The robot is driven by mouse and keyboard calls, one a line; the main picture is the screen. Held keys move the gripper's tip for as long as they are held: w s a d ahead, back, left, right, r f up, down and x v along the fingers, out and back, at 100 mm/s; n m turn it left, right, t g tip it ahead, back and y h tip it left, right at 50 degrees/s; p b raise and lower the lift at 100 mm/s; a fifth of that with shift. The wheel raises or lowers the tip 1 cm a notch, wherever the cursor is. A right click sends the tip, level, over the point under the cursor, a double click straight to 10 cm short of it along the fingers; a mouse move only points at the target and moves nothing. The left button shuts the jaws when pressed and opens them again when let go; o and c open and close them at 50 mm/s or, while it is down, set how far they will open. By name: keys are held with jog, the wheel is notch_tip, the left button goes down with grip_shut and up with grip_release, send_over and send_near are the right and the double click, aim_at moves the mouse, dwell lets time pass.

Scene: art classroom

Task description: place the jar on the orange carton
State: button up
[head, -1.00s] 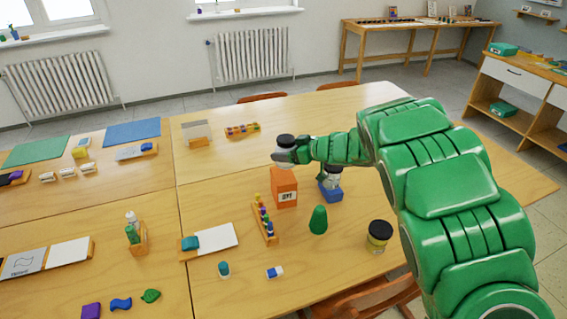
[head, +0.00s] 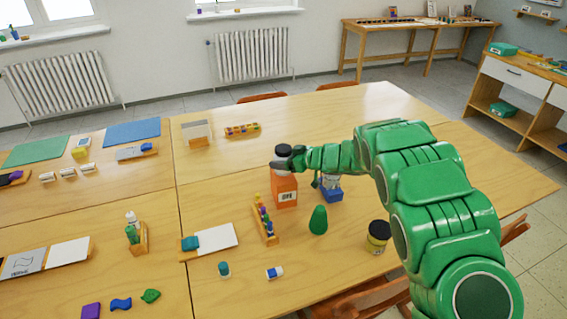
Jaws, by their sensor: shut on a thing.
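The orange carton (head: 285,190) stands upright on the wooden table, with a small pale label on its front. My gripper (head: 283,162) is at the top of the carton and shut on a jar with a black lid (head: 284,150). The jar is upright. Its lower part is largely hidden by my gripper, and I cannot tell whether it touches the carton's top.
A blue holder (head: 330,191) stands close to the carton's right. A rack of coloured pegs (head: 265,220) is at its front left, and a green cone (head: 318,220) at its front right. Another black-lidded jar (head: 378,236) stands near the table's right edge.

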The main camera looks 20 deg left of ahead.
jog(key=shift+f, duration=0.7)
jog(key=shift+f, duration=0.1)
jog(key=o, duration=1.3)
jog(key=v, duration=1.2)
